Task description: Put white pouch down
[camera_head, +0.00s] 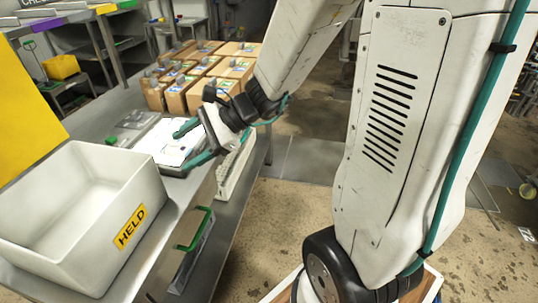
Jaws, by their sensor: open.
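My gripper (181,150) has green fingers spread apart and points left and down over the steel table. A flat white thing (165,146) with small printed marks lies below and between the fingers. It looks like the white pouch, resting on a pale tray or plate (147,138), but I cannot tell where pouch ends and tray begins. The fingers do not appear closed on it. Whether either finger touches it cannot be told from this view.
A white bin (137,230) labelled HELD stands at the left front. Several brown cartons (205,72) fill the table's back. A small grey device (128,124) lies left of the tray. A green-handled item (194,230) hangs below.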

